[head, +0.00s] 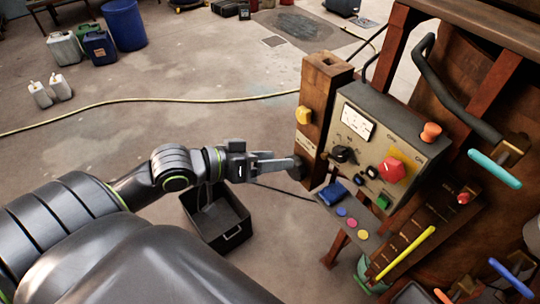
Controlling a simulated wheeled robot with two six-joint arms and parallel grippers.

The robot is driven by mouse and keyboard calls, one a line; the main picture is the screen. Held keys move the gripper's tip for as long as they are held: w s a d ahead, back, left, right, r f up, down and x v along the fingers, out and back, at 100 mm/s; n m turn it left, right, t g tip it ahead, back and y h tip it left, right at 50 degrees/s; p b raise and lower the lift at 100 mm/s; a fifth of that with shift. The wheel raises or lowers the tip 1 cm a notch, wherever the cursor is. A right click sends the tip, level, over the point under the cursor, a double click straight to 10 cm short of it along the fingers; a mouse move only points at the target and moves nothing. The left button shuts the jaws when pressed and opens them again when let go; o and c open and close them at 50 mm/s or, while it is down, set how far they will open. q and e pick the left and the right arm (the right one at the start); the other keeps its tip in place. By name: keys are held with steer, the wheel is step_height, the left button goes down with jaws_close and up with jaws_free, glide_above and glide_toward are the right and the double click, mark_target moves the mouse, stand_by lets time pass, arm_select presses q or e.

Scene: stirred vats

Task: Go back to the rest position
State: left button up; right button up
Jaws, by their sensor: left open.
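My left arm comes in from the lower left, and its gripper (285,165) is open. Its fingers point right, at the lower part of a brown wooden post (325,88). A dark round shape sits at the fingertips, and I cannot tell whether they touch it. The control panel (385,125) with a white gauge (358,123), a red knob (391,171) and a green button (382,202) stands just right of the gripper. My right gripper is not in view.
A black crate (236,234) stands on the floor below my left wrist. A small shelf (345,214) with coloured discs juts out below the panel. A yellow hose (150,100) crosses the floor. A blue barrel (124,25) and canisters stand far left. Open floor lies left of the post.

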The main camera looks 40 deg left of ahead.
arm_select(q)
steer(key=shift+f, duration=0.1)
stand_by(0.3)
